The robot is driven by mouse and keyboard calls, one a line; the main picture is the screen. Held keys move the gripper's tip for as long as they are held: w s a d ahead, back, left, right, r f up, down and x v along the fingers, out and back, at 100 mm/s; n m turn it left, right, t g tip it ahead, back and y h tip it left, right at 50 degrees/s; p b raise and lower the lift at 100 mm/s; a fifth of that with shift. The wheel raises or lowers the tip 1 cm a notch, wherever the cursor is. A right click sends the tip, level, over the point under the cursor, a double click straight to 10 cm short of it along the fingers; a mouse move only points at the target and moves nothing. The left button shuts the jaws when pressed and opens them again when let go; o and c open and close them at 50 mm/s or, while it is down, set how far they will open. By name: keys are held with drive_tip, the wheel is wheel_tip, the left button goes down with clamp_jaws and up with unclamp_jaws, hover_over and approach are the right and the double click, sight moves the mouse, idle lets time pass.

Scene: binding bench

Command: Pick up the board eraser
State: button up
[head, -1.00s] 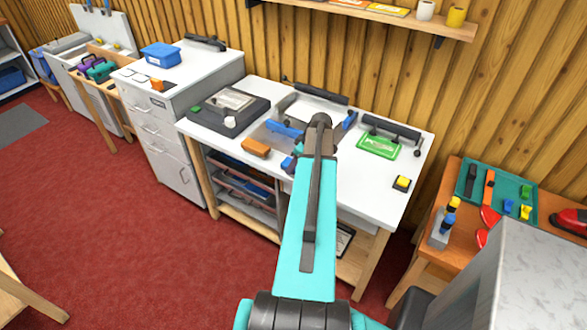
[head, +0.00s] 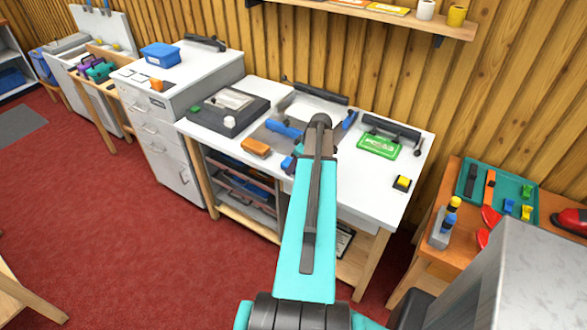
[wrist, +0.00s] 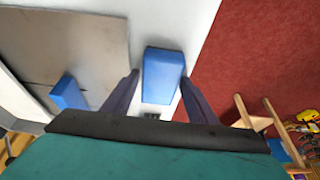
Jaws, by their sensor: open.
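The board eraser appears to be the blue block (wrist: 163,72) lying on the white bench top near its front edge in the wrist view. My gripper (wrist: 160,82) is open, with one dark finger on each side of this block. In the head view a blue block (head: 287,163) shows by the front edge, just left of my arm, and is probably the same one. My arm hides most of my gripper and the bench behind it there.
An orange-brown block (head: 256,147) and a dark case (head: 228,112) are to the left on the bench.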

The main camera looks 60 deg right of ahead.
drive_tip(key=shift+c, duration=0.2)
drive_tip(key=c, duration=0.8)
drive_tip(key=shift+r, duration=0.2)
drive_tip(key=shift+r+p, duration=0.15)
drive_tip(key=shift+p, duration=0.25)
drive_tip(key=shift+r+b, duration=1)
drive_tip(key=shift+r, duration=0.4)
drive_tip(key=shift+s+a+r, duration=0.15)
drive_tip(key=shift+a+r, duration=0.05)
drive_tip(key=shift+r, duration=0.05)
drive_tip(key=s+a+b, duration=0.3)
drive_tip(key=s+a, duration=0.2)
drive_tip(key=s+a+b, duration=0.2)
drive_tip(key=shift+s+a+r+b, duration=0.2)
drive_tip(key=shift+a+r+b, duration=0.1)
drive_tip(key=shift+r, duration=0.05)
